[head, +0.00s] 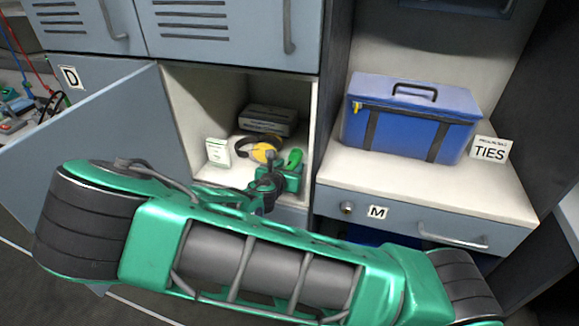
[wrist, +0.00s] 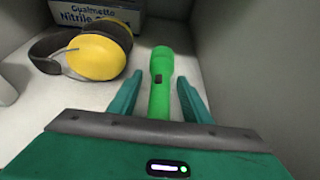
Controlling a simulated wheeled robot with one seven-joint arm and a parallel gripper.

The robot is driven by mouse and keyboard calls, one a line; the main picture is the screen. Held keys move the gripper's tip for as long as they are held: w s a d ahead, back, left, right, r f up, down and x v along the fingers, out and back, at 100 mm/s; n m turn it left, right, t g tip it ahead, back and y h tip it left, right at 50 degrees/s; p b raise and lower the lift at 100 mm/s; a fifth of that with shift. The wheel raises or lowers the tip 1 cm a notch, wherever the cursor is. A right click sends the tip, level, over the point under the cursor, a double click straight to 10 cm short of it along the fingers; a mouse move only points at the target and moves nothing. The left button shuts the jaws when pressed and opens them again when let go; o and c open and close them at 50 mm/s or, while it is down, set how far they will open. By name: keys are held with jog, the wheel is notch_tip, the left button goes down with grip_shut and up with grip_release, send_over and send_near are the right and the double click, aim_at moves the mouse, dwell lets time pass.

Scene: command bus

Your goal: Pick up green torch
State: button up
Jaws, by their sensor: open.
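The green torch (wrist: 161,75) lies on the floor of an open locker compartment, its head pointing away from me. In the wrist view my gripper (wrist: 158,92) is open, with one finger on each side of the torch body. I cannot tell whether the fingers touch it. The torch's near end is hidden behind the gripper body. In the head view the torch (head: 295,158) shows just beyond my gripper (head: 283,172), inside the compartment.
Yellow and black ear defenders (wrist: 97,52) lie left of the torch, with a glove box (wrist: 98,12) behind. A small white box (head: 218,151) stands at the compartment's left. The right wall (wrist: 270,60) is close to my gripper. The open door (head: 90,120) stands left.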

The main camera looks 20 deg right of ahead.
jog(key=shift+w+d+f, duration=0.1)
jog(key=shift+w+d, duration=0.05)
jog(key=shift+w, duration=0.05)
grip_shut()
dwell(0.3)
